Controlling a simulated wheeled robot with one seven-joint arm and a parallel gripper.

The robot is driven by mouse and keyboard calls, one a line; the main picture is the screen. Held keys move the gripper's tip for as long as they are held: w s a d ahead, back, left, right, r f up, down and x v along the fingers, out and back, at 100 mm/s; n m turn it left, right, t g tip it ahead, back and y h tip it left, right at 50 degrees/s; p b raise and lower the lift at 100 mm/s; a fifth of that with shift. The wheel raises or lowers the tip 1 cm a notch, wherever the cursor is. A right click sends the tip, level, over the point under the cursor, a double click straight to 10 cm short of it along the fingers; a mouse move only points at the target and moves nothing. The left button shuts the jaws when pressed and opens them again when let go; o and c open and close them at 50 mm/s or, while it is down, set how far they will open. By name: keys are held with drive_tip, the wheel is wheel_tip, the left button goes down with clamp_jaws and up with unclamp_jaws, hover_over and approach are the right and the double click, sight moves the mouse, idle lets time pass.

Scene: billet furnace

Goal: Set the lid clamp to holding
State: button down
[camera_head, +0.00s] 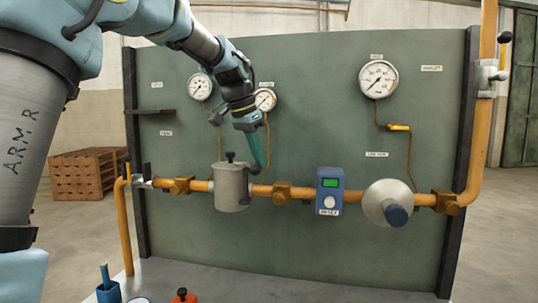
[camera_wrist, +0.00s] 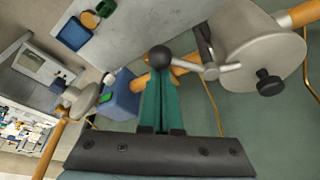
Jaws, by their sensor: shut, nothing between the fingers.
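The grey cylindrical pot (camera_head: 231,190) sits on the orange pipe, with a black knob (camera_head: 230,156) on its lid. In the wrist view the pot (camera_wrist: 258,42) is at the upper right. The lid clamp (camera_wrist: 210,71) is a metal lever at the pot's side, ending in a black ball (camera_wrist: 159,57). My gripper (camera_head: 257,162) is just right of the pot. Its teal fingers (camera_wrist: 160,82) are shut and empty, with their tips at the black ball. I cannot tell whether they touch it. The clamp is mostly hidden behind my fingers in the head view.
A blue box with a green display (camera_head: 330,190) and a round grey housing with a blue cap (camera_head: 389,203) sit on the pipe to the right. Gauges (camera_head: 378,79) hang on the green panel (camera_head: 320,110). A blue holder (camera_head: 108,291) stands on the bench below.

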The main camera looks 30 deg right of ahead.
drive_tip(key=shift+a+m, duration=0.5)
drive_tip(key=shift+m, duration=0.1)
drive_tip(key=shift+w+a, duration=0.1)
drive_tip(key=shift+a, duration=0.5)
wheel_tip(320, 180, up, 10)
drive_tip(key=shift+d, duration=0.2)
idle(0.5)
idle(0.3)
